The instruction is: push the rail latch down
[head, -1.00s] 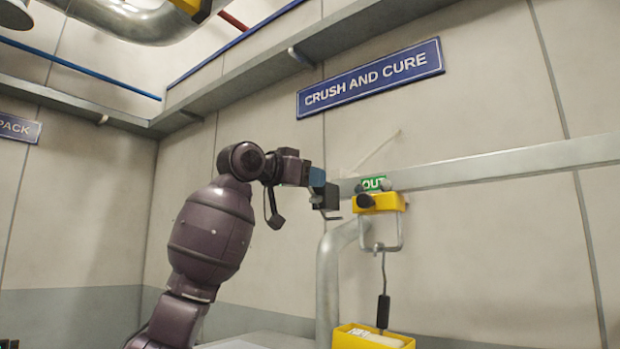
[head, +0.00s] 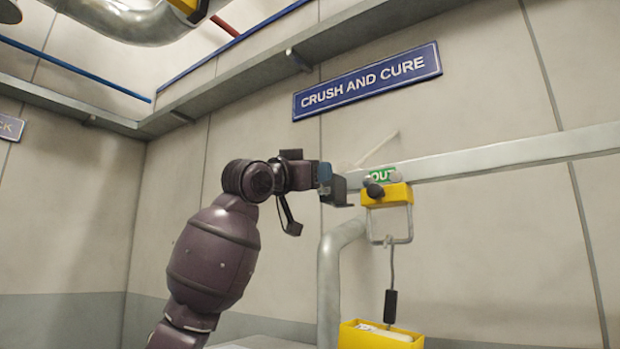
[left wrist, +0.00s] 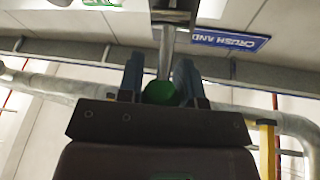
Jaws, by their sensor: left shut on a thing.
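My left gripper (head: 342,188) is at the wall rail (head: 500,155), just left of the yellow carriage (head: 386,195) with its dark knob. In the left wrist view, its two blue fingers (left wrist: 160,82) stand either side of a green rounded knob (left wrist: 162,93). A grey metal rod (left wrist: 166,50) runs up from the knob; I take these to be the rail latch. In the head view the gripper hides the knob. A pale thin bar (head: 378,148) slants up above the rail near the gripper. My right gripper is not in view.
A green OUT sign (head: 381,175) sits behind the carriage. A hook with a black handle (head: 390,306) hangs under it, above a yellow bin (head: 380,338). A grey pipe (head: 329,285) bends up below my gripper. The wall at right is clear.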

